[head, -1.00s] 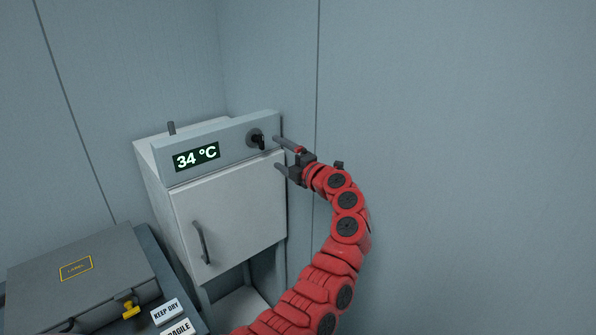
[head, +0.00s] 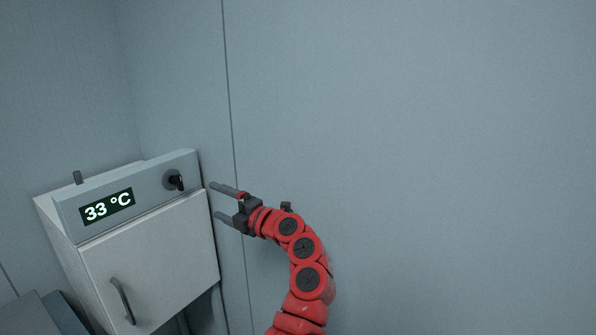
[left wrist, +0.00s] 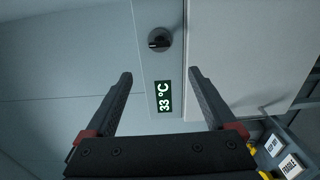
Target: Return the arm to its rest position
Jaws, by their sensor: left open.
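My left gripper (head: 218,203) is open and empty, just right of the cabinet's control panel in the head view. Its two dark fingers also show in the left wrist view (left wrist: 161,80), spread apart with nothing between them. The white cabinet (head: 150,262) has a control panel with a black knob (head: 175,181) and a display (head: 107,206) that reads 33 °C. The knob (left wrist: 159,40) and the display (left wrist: 164,97) also show in the left wrist view, ahead of the fingers. The gripper appears apart from the knob. My right gripper is not in view.
The cabinet door is closed, with a grey handle (head: 122,300). A grey case (head: 38,314) shows partly at the lower left. Labels (left wrist: 290,166) show at the left wrist view's lower right. Plain wall (head: 430,150) fills the right side, with free room before it.

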